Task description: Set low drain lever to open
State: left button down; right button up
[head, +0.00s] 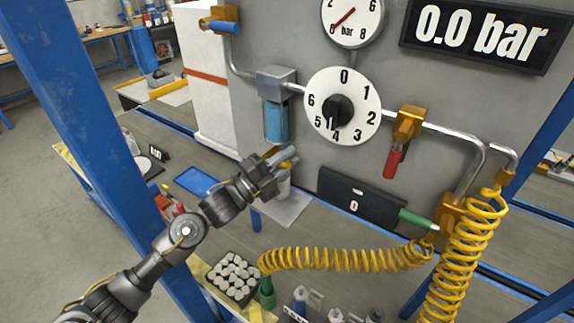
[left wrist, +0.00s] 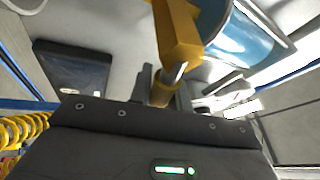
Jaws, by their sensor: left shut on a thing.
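The low drain valve is a yellow fitting (left wrist: 177,35) just below the blue filter bowl (head: 276,122); the bowl also shows in the left wrist view (left wrist: 240,38). The drain lever (left wrist: 163,92) is a yellowish handle under the fitting. My left gripper (head: 284,158) reaches in from the left, below the bowl. In the left wrist view its fingers (left wrist: 162,90) are shut on the lever. In the head view the gripper mostly hides the lever. My right gripper is not in view.
On the grey panel are a pressure gauge (head: 352,18), a dial (head: 342,106), a display (head: 483,32) reading 0.0 bar, a red-handled valve (head: 396,160) and a green handle (head: 417,219). A yellow coiled hose (head: 345,258) hangs in front. A blue post (head: 95,115) stands at left.

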pick_arm(q)
jog(key=shift+w+a+r+n+t+y, duration=0.15)
jog(key=shift+r+n+t, duration=0.2)
jog(key=shift+n, duration=0.55)
jog(key=shift+a+r+n+t+y, duration=0.1)
jog(key=shift+r+n+t, duration=0.25)
jog(key=shift+n, duration=0.55)
jog(key=shift+w+a+r+n+t+y, duration=0.1)
jog(key=shift+a+r+n+t+y, duration=0.1)
jog(key=shift+n+t, duration=0.5)
jog(key=shift+n, duration=0.3)
jog(key=c, duration=1.3)
grip_release()
jog(key=b+v, duration=0.4)
jog(key=v, duration=0.6)
jog(key=shift+s+a, duration=0.2)
jog(key=shift+a, duration=0.1)
jog(key=shift+c, duration=0.3)
